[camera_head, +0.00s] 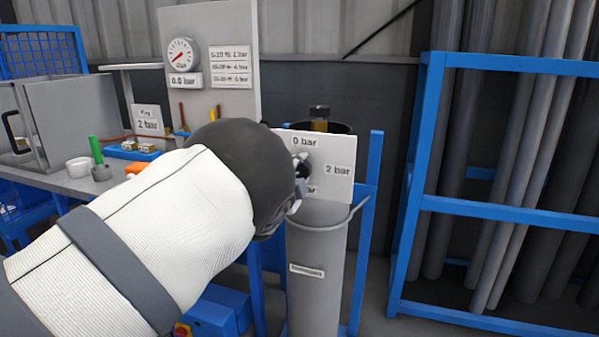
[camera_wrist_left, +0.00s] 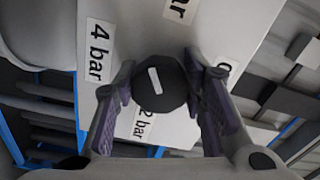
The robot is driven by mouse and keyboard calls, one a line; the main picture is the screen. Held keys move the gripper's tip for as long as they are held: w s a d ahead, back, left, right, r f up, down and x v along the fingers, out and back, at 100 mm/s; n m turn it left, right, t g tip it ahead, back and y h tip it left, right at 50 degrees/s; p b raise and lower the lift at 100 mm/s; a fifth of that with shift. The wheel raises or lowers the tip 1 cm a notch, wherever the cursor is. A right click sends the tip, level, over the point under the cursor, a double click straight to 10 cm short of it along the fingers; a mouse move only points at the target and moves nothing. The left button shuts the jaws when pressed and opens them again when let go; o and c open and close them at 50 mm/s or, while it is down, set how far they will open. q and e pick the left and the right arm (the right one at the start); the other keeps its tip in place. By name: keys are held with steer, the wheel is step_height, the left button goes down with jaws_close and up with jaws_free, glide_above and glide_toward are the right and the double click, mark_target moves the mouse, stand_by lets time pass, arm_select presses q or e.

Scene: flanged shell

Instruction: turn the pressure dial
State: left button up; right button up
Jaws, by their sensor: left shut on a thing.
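The pressure dial is a round black knob (camera_wrist_left: 160,84) with a short white mark, in the middle of the left wrist view. It sits on a white panel (camera_head: 336,150) labelled "0 bar" at the top and "2 bar" at the right in the head view. In the wrist view "4 bar" reads at left and "2 bar" below. The mark slants; I cannot tell which label it points to. My left gripper (camera_wrist_left: 161,100) is shut on the knob, one finger on each side. In the head view the left gripper (camera_head: 300,176) and arm hide most of the knob.
A gauge (camera_head: 181,54) above a "0.0 bar" display stands on a board at back left. A grey cylinder (camera_head: 315,270) is below the panel. A blue rack (camera_head: 470,205) with grey pipes stands at right.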

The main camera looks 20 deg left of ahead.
arm_select(q)
steer(key=m, duration=0.3)
steer(key=shift+r+m, duration=0.2)
steer(key=shift+m, duration=1.6)
steer(key=o, duration=1.2)
steer(key=shift+f, duration=0.1)
